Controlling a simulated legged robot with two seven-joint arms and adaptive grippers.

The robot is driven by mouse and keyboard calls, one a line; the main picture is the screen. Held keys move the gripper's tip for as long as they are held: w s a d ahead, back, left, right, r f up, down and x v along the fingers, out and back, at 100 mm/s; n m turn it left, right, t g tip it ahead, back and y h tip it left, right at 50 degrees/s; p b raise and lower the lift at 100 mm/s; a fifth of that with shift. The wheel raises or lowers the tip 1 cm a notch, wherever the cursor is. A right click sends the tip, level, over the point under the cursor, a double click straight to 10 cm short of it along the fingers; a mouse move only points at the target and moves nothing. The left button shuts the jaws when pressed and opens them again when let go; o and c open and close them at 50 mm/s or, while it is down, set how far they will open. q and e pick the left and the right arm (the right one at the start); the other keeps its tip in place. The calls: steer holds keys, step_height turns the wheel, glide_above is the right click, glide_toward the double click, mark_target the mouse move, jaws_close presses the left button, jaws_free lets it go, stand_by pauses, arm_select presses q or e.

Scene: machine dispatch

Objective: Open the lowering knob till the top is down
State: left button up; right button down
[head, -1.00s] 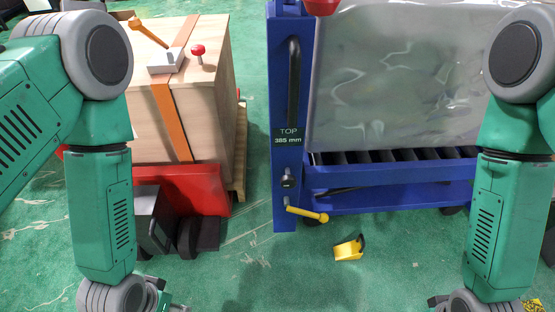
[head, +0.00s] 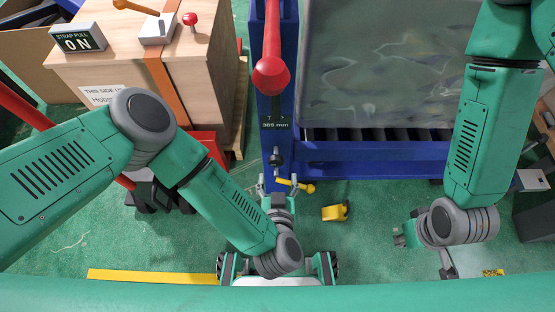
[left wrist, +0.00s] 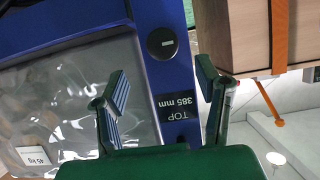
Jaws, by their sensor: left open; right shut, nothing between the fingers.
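The lift's blue post (head: 270,110) stands in the middle of the head view, with a label (head: 275,124) reading "TOP 385 mm". A small dark knob (head: 275,158) sits on the post below the label. In the left wrist view, a round black knob (left wrist: 167,42) with a white mark is on the blue post, beyond the fingertips and not touched. My left gripper (head: 277,183) is open in front of the post, just below the knob; its fingers (left wrist: 163,78) are apart and empty. My right gripper (head: 400,238) is shut and empty, low at the right, away from the lift.
A yellow lever (head: 296,185) sticks out low on the post, close to my left gripper. A red-ended handle (head: 270,75) rises above the post. A yellow wedge (head: 335,212) lies on the green floor. A wooden crate (head: 200,90) with an orange strap stands to the left.

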mark_target(275, 164)
arm_select(q)
steer(key=x, duration=0.2)
steer(key=b+x, duration=0.1)
steer(key=x, duration=0.1)
steer(key=b+x, duration=0.1)
steer(key=x, duration=0.1)
steer(key=shift+w+a+f, duration=0.25)
steer(key=shift+a+f, duration=0.05)
steer(key=shift+a, duration=0.05)
steer(key=shift+w+f, duration=0.2)
steer(key=shift+w, duration=0.45)
steer(key=shift+w+d, duration=0.15)
steer(key=shift+d, duration=0.05)
